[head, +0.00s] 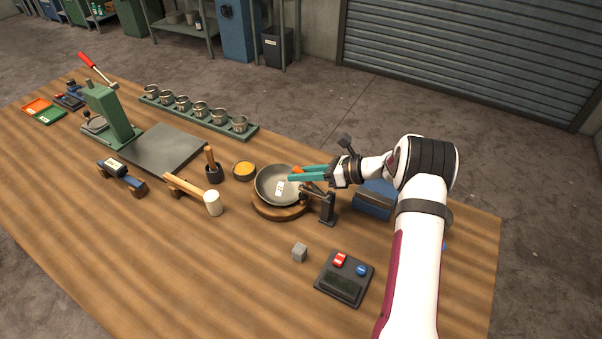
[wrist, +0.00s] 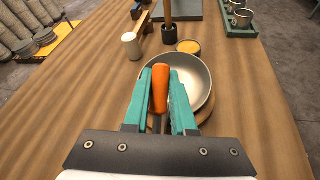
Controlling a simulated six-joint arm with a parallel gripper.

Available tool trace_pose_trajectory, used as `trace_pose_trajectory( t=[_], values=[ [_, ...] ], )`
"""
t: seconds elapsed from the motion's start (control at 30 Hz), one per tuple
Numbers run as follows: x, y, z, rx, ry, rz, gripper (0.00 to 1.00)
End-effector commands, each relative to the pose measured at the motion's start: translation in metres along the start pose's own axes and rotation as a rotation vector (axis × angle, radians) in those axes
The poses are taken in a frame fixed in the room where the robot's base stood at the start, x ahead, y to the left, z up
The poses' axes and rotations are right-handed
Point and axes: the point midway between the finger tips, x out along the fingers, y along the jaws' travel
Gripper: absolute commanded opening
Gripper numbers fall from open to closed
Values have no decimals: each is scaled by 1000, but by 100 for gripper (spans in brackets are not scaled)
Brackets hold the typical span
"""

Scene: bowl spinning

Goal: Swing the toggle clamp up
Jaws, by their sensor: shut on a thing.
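The toggle clamp (head: 328,208) is a dark post with an arm, at the right of the grey bowl (head: 268,184) in the head view. Its orange handle (wrist: 160,92) lies between the teal fingers of my gripper (head: 297,174) in the wrist view. My gripper is shut on this handle, above the bowl's right part. In the wrist view, my fingers and the handle hide part of the bowl (wrist: 195,80) and most of the clamp.
A mallet (head: 212,203), a bowl of yellow stuff (head: 243,170) and a green press (head: 110,115) stand left. A rack of several cups (head: 200,110) is behind.

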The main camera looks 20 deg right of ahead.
Motion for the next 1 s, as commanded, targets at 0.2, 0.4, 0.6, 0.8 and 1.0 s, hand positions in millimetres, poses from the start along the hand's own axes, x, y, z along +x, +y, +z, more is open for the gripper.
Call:
trace_pose_trajectory(
  t=[0.2,0.4,0.6,0.8,1.0],
  values=[
    [0,1,0,0,1,2,0],
    [-1,1,0,-1,-5,3,0],
    [-6,2,2,-12,-68,10,0],
    [-18,5,7,-41,-207,30,0],
    [-33,9,11,-82,-386,56,0]
  ],
)
